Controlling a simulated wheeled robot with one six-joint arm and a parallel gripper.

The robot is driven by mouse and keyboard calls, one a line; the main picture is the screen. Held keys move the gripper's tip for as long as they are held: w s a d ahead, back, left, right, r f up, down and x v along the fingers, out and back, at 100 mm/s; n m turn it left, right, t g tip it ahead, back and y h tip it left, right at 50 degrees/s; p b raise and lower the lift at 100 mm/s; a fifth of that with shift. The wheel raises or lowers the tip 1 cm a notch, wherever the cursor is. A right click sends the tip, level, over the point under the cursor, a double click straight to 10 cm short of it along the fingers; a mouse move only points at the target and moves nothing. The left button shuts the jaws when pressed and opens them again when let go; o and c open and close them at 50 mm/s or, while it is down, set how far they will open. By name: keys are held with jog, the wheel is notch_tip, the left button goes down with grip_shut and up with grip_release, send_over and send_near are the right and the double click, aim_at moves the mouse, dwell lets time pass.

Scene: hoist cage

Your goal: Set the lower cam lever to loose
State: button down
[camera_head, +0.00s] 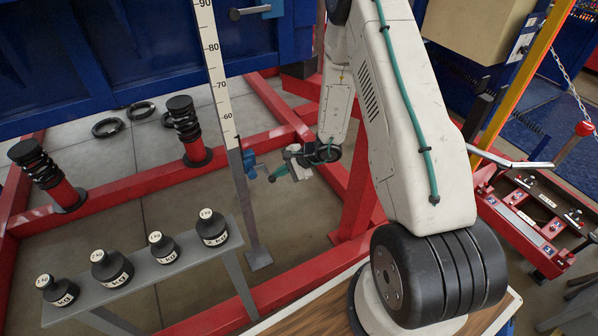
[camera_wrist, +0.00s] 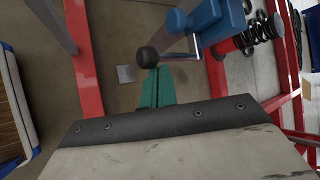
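The lower cam lever belongs to the blue clamp (camera_head: 250,160) low on the grey scale post (camera_head: 239,170). In the wrist view the blue clamp (camera_wrist: 216,24) is at the top, with a lever running left to its round dark knob (camera_wrist: 147,57). My gripper (camera_head: 272,178) is just right of the clamp in the head view. Its teal fingers (camera_wrist: 157,72) lie side by side with no clear gap, their tips at or just below the knob. I cannot tell whether they touch it. The lever's exact angle is too small to read in the head view.
Another blue clamp (camera_head: 262,8) with a dark knob sits higher, by the post's numbered scale. A grey rack (camera_head: 140,280) holds several dark weights at lower left. Red frame beams (camera_head: 110,180) and springs on red posts (camera_head: 185,130) surround the post.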

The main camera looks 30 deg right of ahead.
jog(key=shift+w+a+r, duration=0.1)
jog(key=shift+w+r, duration=0.2)
jog(key=shift+r, duration=0.35)
jog(key=shift+w+r, duration=0.25)
jog(key=shift+r, duration=0.35)
jog(key=shift+w+r, duration=0.1)
dwell(0.6)
jog(key=shift+r, duration=0.15)
dwell(0.3)
jog(key=shift+r, duration=0.7)
jog(key=shift+f, duration=0.1)
notch_tip(320, 180, down, 3)
jog(key=w+d, duration=0.1)
jog(key=d, duration=0.2)
jog(key=w+r+v, duration=0.1)
jog(key=v, duration=0.8)
jog(key=shift+r, duration=0.2)
